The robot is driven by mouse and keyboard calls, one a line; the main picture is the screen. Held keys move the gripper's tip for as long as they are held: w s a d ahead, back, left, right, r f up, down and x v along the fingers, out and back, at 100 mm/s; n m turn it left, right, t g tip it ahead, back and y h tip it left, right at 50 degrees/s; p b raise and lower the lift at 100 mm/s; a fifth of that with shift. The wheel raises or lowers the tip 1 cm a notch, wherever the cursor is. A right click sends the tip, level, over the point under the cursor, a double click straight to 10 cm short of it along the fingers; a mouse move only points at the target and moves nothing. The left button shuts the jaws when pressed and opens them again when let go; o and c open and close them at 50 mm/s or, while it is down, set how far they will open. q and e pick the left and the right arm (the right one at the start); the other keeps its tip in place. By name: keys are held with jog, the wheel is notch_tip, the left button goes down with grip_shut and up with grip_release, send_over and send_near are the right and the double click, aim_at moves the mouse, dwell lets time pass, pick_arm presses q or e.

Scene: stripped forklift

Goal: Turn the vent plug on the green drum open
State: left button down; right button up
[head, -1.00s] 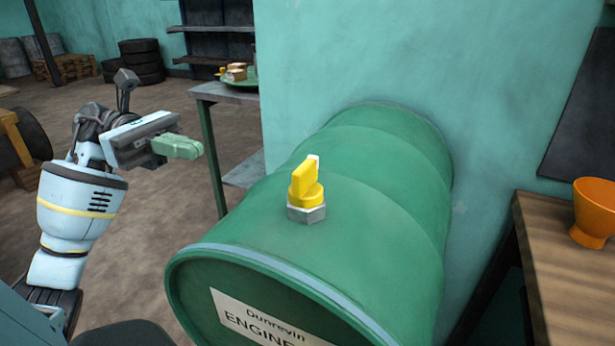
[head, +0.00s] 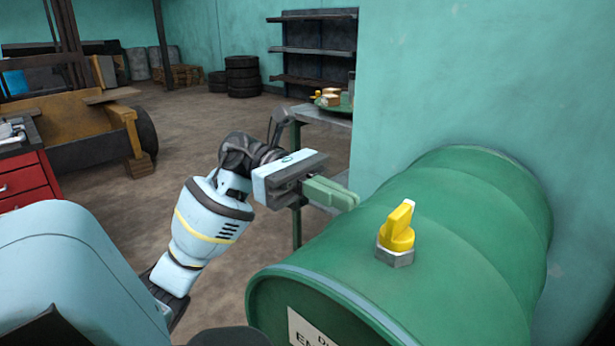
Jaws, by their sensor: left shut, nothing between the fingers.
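The green drum (head: 470,235) lies on its side at the right, against the teal wall, with a white label on its end. The yellow vent plug (head: 397,228) stands on top of it on a grey hex base (head: 394,256), its flat handle upright. My left gripper (head: 352,197) is shut and empty, with its pale green fingers pointing right toward the plug. In the picture it is left of the plug with a gap between them, and I see no contact. My right gripper is not in view.
A metal table (head: 325,118) with a green tray of small items stands behind my left gripper. The teal wall (head: 480,80) closes off the space behind the drum. A red drawer cabinet (head: 22,182) is at the far left. Open floor (head: 110,205) lies between.

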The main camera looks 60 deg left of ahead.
aim_at(398, 225)
pick_arm(q)
jog(key=shift+p+x, duration=0.45)
jog(key=shift+x, duration=1.9)
jog(key=shift+t, duration=0.3)
